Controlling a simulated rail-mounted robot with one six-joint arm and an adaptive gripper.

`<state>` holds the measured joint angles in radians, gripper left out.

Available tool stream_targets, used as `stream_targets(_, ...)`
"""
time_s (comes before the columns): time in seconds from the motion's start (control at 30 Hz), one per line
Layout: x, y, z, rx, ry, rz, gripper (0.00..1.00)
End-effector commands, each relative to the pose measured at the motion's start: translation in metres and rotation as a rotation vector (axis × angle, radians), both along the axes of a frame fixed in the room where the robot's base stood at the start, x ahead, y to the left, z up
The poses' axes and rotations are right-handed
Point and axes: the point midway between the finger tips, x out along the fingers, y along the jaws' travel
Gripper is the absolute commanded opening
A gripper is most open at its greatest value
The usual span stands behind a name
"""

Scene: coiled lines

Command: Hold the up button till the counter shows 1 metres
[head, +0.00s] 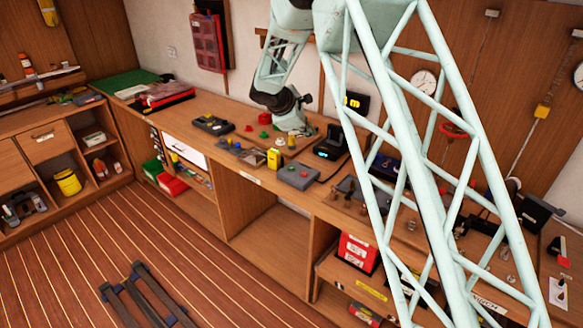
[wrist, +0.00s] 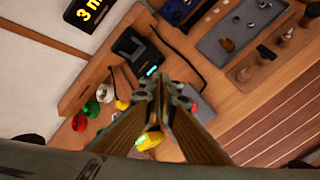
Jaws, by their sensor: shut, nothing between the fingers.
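The counter (wrist: 92,8) is a black display with yellow characters at the top left of the wrist view. It reads 3 m. It also shows on the back wall in the head view (head: 354,102), too small to read surely. A grey control box (head: 297,174) with red buttons lies near the bench's front edge. I cannot tell which button is up. In the wrist view, my gripper (wrist: 163,85) is shut and empty, above the bench. Its fingers hide most of the box; a red part (wrist: 195,107) shows beside them. No contact with a button is visible.
A black device with a blue-lit display (head: 330,143) stands behind the box. A yellow instrument (head: 274,159) stands left of the box. Red and green knobs (head: 264,118) lie farther back. A grey tray (wrist: 240,28) with small parts lies to the right in the wrist view.

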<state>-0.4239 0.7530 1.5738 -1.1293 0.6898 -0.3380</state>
Motion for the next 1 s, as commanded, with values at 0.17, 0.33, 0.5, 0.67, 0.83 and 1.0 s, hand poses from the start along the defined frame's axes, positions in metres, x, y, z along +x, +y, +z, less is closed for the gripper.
stream_targets(0.17, 0.02, 0.03, -0.032, -0.048, 0.01, 0.078, 0.0)
stream_targets(0.33, 0.034, 0.054, -0.057, -0.086, 0.015, 0.14, 0.0)
stream_targets(0.5, 0.042, 0.068, -0.073, -0.108, 0.017, 0.18, 0.0)
stream_targets(0.67, 0.045, 0.074, -0.079, -0.117, 0.018, 0.194, 0.0)
stream_targets(0.83, 0.045, 0.074, -0.079, -0.117, 0.018, 0.195, 0.0)
stream_targets(1.0, 0.045, 0.074, -0.079, -0.117, 0.018, 0.195, 0.0)
